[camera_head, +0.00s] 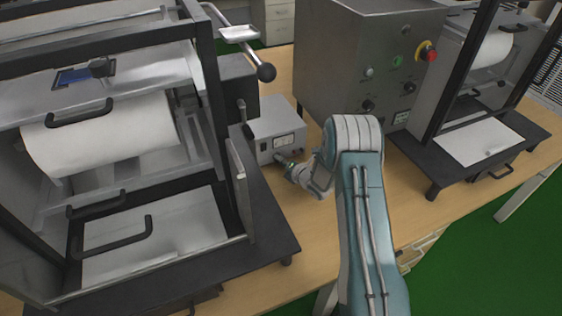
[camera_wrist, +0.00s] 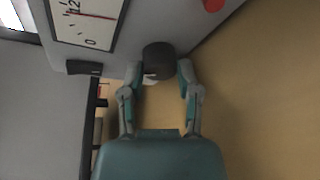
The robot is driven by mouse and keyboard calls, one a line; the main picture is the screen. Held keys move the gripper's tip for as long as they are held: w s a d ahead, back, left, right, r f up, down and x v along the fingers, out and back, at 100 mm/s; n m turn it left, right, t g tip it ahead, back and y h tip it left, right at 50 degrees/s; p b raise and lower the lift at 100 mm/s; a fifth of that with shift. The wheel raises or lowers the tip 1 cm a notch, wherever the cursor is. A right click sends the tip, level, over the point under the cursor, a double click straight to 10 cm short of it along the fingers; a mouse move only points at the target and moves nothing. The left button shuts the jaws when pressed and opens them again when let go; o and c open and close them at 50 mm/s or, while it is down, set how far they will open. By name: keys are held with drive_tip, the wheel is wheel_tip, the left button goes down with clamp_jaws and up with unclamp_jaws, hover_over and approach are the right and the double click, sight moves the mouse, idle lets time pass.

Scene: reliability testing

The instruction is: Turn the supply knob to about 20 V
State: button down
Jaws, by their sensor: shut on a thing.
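The power supply (camera_head: 272,122) is a small grey box on the bench, with a meter (camera_head: 284,142) on its front. In the wrist view the dark round knob (camera_wrist: 158,60) sits on the supply's grey front panel. My gripper (camera_wrist: 160,72) has its two fingers on either side of the knob and is shut on it. The white meter (camera_wrist: 88,22) shows at the top left with a red needle near a mark that looks like 12; the scale is cut off. In the head view my gripper (camera_head: 284,162) is at the supply's front, and the knob is hidden.
A black switch (camera_wrist: 84,67) and a red part (camera_wrist: 213,4) flank the knob. A large grey control cabinet (camera_head: 360,70) stands right of the supply. A black-framed roller machine (camera_head: 270,235) is close on the left. Bare wooden bench (camera_head: 300,215) lies in front.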

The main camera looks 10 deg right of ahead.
drive_tip(key=m, duration=0.1)
drive_tip(key=m+y, duration=0.1)
drive_tip(key=m, duration=0.1)
drive_tip(key=m+t, duration=0.1)
drive_tip(key=shift+d+f+m+y, duration=0.1)
drive_tip(key=shift+f+m+y, duration=0.2)
drive_tip(key=shift+m+y, duration=0.1)
idle(0.5)
drive_tip(key=shift+c, duration=1.6)
unclamp_jaws()
drive_tip(key=v, duration=1.2)
drive_tip(key=shift+w+d+f, duration=0.1)
